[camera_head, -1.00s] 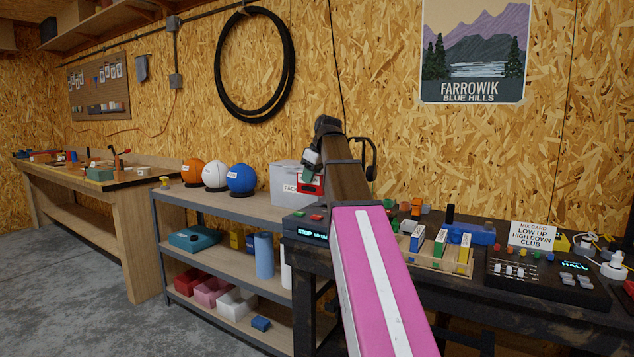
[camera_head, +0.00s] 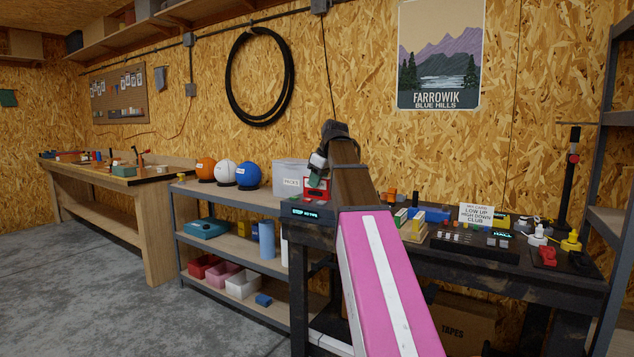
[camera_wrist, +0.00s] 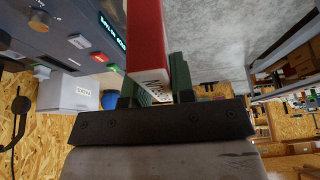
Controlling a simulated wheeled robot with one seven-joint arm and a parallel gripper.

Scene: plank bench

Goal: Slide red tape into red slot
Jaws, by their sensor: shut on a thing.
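My gripper (camera_head: 318,172) is shut on the red tape (camera_head: 316,188), held up at the left end of the dark bench. In the wrist view the red tape (camera_wrist: 147,38) is a long red block with a white label edge, pinched between the green fingers of my gripper (camera_wrist: 155,80). The deck (camera_wrist: 60,30) also shows in the wrist view, with red, white and green buttons, apart from the tape. I cannot make out a red slot.
A rack with coloured tapes (camera_head: 412,230) stands right of my arm, which hides part of the bench. Further right are a mixer (camera_head: 470,240) and a white card (camera_head: 481,213). Floor at left is clear.

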